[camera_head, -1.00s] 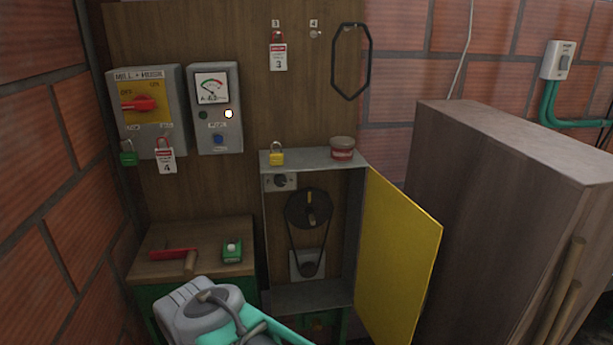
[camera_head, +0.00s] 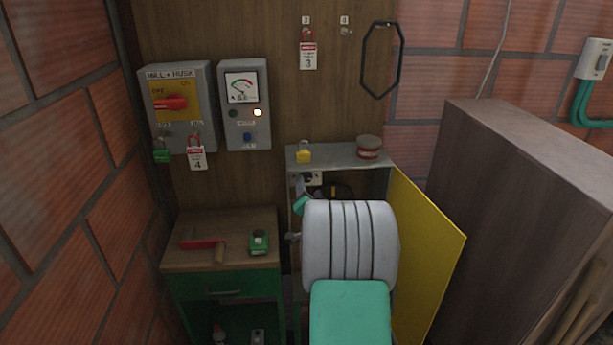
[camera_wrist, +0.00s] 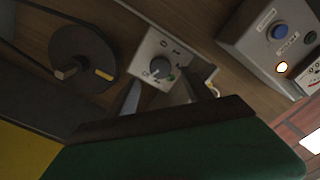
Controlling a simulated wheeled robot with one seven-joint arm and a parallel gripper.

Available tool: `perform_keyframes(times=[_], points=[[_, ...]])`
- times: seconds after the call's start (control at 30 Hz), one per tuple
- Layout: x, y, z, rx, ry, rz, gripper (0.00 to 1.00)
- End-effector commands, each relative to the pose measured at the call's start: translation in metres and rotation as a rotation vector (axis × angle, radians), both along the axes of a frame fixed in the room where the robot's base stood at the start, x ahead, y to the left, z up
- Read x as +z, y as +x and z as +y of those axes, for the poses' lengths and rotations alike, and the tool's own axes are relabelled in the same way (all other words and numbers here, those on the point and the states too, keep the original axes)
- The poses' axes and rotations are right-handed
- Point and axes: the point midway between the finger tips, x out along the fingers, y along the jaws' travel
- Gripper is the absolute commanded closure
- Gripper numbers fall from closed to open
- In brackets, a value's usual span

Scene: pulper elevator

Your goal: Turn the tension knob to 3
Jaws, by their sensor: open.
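The tension knob (camera_wrist: 160,67) is a dark round dial on a light square plate with printed digits, seen in the wrist view. Its pointer setting is too small to read surely. In the head view its plate (camera_head: 316,178) shows at the cabinet's upper left, and my arm and gripper partly cover it. My gripper (camera_wrist: 172,90) is open, with grey fingers at the lower edge of the plate, one on each side of the knob in the picture. I cannot tell whether they touch it. The knob is not gripped.
A pulley with belt (camera_wrist: 82,60) sits beside the knob. The open yellow door (camera_head: 430,260) stands right of the cabinet (camera_head: 335,153). A yellow padlock (camera_head: 304,154) and a tin (camera_head: 369,148) rest on top. A meter box (camera_head: 245,105) hangs at upper left.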

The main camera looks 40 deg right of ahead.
Motion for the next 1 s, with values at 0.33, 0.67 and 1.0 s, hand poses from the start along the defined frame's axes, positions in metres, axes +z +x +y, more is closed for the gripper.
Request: perform_keyframes(times=[0.33,0.67,1.0], points=[[0.001,0.047,-0.031,0.001,0.000,0.003,0.40],[0.000,0.050,-0.033,0.001,-0.002,0.003,0.44],[0.001,0.050,-0.033,0.001,-0.002,0.003,0.72]])
